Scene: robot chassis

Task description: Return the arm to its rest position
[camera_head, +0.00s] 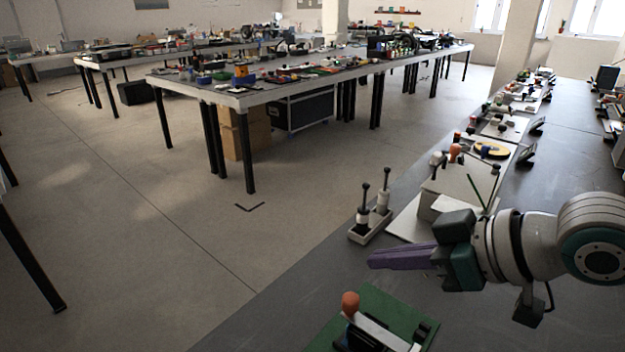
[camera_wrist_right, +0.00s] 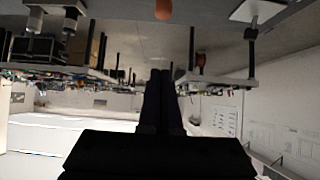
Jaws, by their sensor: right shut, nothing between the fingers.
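My right gripper (camera_head: 372,260) reaches in from the right in the head view, over the dark tabletop, with its purple fingers pointing left. The fingers are closed together and hold nothing. In the right wrist view the dark fingers (camera_wrist_right: 160,75) also lie together, and the room appears upside down. The gripper is above the bench, between a stand with black-handled tools (camera_head: 370,222) and a green board (camera_head: 385,318). My left gripper is not in either view.
The dark bench (camera_head: 300,300) has the green board with an orange-knobbed part (camera_head: 350,304) at the front. A white box (camera_head: 455,190) and several small items stand farther back along it. Other tables (camera_head: 250,98) stand across the open floor (camera_head: 150,230).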

